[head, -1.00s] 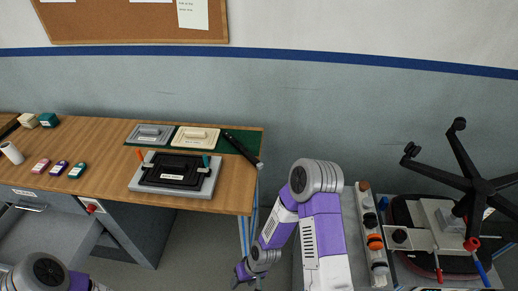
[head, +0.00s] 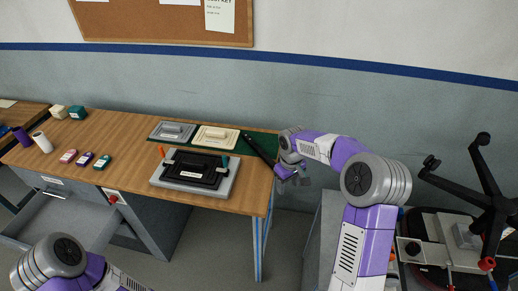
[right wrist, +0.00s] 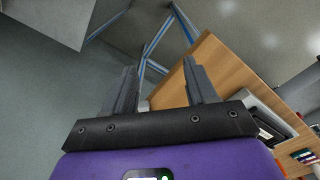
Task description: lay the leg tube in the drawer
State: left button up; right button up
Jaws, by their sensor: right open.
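The leg tube appears to be the black tube (head: 259,150) lying slantwise on the green mat at the right end of the workbench. The open drawer (head: 62,218) sticks out under the bench at the left; its visible floor looks empty. My right gripper (head: 301,180) is just off the bench's right end, near the tube's front end and apart from it. In the right wrist view the right gripper (right wrist: 160,80) is open with nothing between its fingers, and the tube does not show. My left arm enters at the bottom left; its gripper is out of view.
A black lidded case on a grey base (head: 195,173) stands near the bench's front edge. Grey (head: 172,131) and cream (head: 216,137) pads lie behind it. Small boxes (head: 86,159) lie at the left. A chair base (head: 492,203) stands at the right.

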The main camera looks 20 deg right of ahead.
aim_at(79, 236)
jog(key=i, duration=0.95)
